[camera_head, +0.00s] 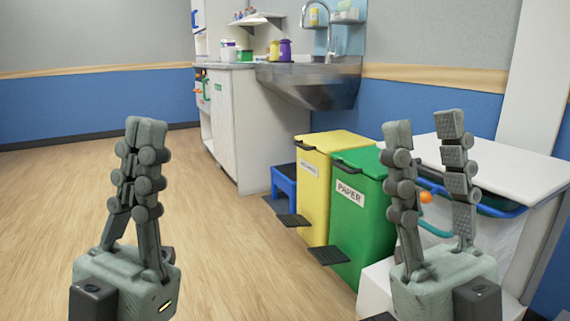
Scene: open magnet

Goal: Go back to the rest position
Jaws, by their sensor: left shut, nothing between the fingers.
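My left gripper (146,124) stands upright at the left of the head view, over the wooden floor. Its two fingers are together with nothing between them. My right gripper (424,126) stands upright at the right, in front of the green bin and the white cart. Its fingers are spread apart at the tips, and I see nothing held between them. Both grippers are clear of the furniture as far as this view shows.
A yellow bin (315,200) and a green bin labelled PAPER (352,230) stand right of centre. A white-topped cart (510,172) is behind my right gripper. A counter (235,130) with a steel sink (315,84) is at the back. The wooden floor (235,255) is free at left and centre.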

